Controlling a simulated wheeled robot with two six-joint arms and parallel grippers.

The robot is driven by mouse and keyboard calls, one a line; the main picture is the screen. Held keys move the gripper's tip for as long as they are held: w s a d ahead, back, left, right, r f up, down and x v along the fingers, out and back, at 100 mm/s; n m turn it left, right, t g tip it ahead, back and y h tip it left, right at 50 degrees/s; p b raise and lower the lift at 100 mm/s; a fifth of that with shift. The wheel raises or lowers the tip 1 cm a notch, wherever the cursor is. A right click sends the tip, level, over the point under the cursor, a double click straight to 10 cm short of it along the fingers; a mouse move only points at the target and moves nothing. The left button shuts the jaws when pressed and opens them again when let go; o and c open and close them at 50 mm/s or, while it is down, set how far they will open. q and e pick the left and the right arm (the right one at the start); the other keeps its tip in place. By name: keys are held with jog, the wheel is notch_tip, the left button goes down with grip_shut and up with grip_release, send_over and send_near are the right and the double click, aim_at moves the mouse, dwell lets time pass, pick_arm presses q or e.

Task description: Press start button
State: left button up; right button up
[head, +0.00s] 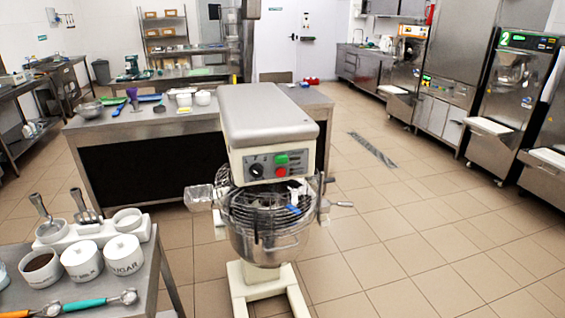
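A large stand mixer (268,110) stands in the centre, with a wire guard over its metal bowl (268,243). Its front panel carries a black dial (257,170), a green button (281,159) and a red button (280,172) below the green one. Which button is the start button is not legible. Batch freezers stand along the right side, one with a lit green display marked 2 (527,42) and another farther back (408,62); their small controls are too small to tell. Neither of my grippers is in view.
A steel table (150,290) at the lower left holds white jars, one labelled sugar (123,258), and scoops. A long counter (190,112) with bowls and utensils stands behind the mixer. The tiled floor (400,235) right of the mixer is clear.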

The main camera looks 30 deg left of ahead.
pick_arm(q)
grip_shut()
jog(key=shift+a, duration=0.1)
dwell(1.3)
